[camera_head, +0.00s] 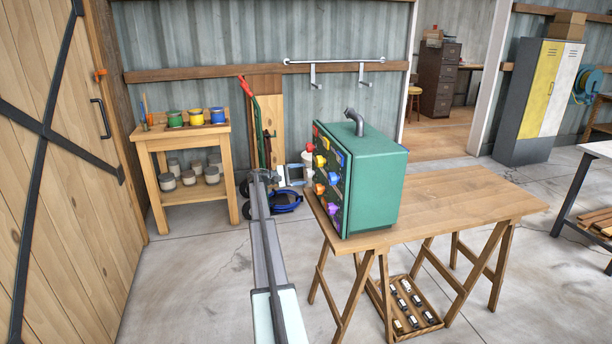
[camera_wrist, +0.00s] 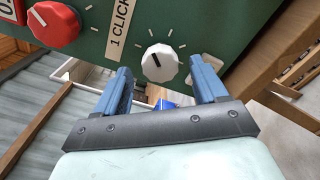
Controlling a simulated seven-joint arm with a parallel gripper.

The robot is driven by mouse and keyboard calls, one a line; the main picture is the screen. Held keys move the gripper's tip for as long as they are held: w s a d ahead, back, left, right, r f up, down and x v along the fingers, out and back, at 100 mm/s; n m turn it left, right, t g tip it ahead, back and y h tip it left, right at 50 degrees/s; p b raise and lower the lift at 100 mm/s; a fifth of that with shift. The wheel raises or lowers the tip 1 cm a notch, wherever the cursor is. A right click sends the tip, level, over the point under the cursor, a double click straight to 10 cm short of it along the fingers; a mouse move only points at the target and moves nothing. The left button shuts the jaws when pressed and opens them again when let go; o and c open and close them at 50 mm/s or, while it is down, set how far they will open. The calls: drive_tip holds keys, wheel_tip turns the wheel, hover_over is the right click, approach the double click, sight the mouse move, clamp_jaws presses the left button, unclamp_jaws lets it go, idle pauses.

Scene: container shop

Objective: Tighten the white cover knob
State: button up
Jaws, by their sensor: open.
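The white knob (camera_wrist: 159,65) is on the green panel face (camera_wrist: 215,25) of a box, in the wrist view. It is faceted, with a dark pointer line and pale tick marks around it. My gripper (camera_wrist: 158,76) is open, with one blue finger on each side of the knob. A gap shows on the left side; whether the right finger touches the knob I cannot tell. A label reading "1 CLICK" is left of the knob. In the head view the green box (camera_head: 375,185) stands on the wooden table, its knob face turned left.
A red knob (camera_wrist: 55,25) is left of the label. The table (camera_head: 470,205) has free room right of the box. A tray of small items (camera_head: 412,335) lies beneath it. A shelf stand (camera_head: 185,140) with coloured pots is at the back left.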

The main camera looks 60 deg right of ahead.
drive_tip(key=v, duration=1)
drive_tip(key=shift+w+a, duration=0.2)
drive_tip(key=shift+a, duration=0.05)
